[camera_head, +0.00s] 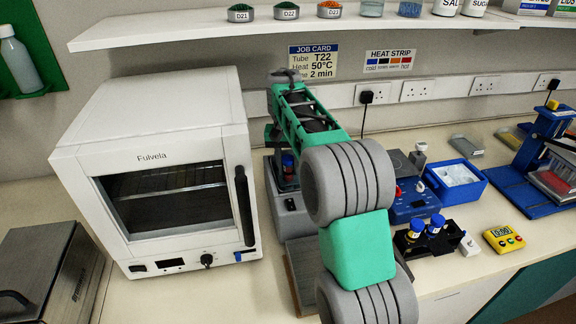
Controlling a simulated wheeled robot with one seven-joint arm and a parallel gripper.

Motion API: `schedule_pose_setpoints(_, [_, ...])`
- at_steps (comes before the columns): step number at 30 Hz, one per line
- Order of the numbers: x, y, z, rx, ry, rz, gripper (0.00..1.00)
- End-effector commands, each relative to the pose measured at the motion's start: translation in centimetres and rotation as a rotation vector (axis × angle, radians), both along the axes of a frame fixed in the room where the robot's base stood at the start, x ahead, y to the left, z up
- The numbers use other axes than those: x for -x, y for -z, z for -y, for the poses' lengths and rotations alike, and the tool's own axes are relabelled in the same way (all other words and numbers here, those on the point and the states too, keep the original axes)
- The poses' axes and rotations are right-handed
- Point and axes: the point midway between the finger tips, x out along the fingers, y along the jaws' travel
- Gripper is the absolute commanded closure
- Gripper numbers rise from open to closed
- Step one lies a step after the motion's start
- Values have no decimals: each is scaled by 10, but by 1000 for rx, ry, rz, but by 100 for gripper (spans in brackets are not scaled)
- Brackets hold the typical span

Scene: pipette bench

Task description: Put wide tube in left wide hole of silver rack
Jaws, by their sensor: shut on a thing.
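My green and grey arm rises from the bottom centre and reaches over the back of the bench. My gripper is not visible, hidden behind the arm, so I cannot see what it holds. I cannot make out a silver rack with wide holes. A flat grey slab (294,277) shows only in part beside my arm, and I cannot tell what it is. Two blue-capped tubes (415,230) stand in a black holder (444,243) right of my arm. I cannot tell whether either is the wide tube.
A white oven (160,150) stands left, its door shut. A grey device (290,208) is partly behind my arm. Right are a blue balance-like device (408,208), a blue tub (470,190), a yellow timer (503,239) and a blue stand (535,150). A shelf (220,32) hangs above.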

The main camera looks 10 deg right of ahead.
Motion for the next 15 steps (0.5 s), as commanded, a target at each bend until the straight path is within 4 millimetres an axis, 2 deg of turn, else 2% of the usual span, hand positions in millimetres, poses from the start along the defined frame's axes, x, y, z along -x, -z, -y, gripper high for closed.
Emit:
schedule_pose_setpoints(7, [0,9,0,0,0,0,100])
schedule_pose_setpoints(15, [0,9,0,0,0,1,100])
